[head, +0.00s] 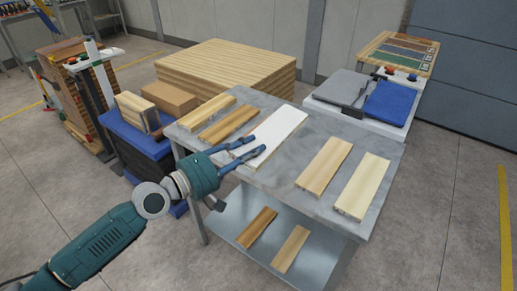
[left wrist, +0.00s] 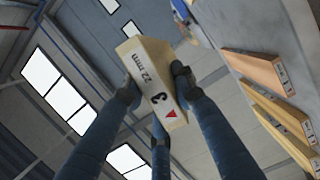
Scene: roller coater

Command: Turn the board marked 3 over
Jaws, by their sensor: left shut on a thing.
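The board marked 3 has a white top face and lies third from the left among the boards on the metal table in the head view (head: 278,130). In the left wrist view its end (left wrist: 158,86) shows "22 mm", a 3 and a red triangle. My left gripper (head: 253,146) is shut on this near end, with a finger on each side; its fingers also show in the left wrist view (left wrist: 155,92). My right gripper is not in view.
Plain wood boards lie on both sides: a darker one (head: 229,124) left, a pale one (head: 325,165) right. The metal table (head: 290,200) has a lower shelf with two boards. A blue cart (head: 140,138) stands left, a timber stack (head: 225,65) behind.

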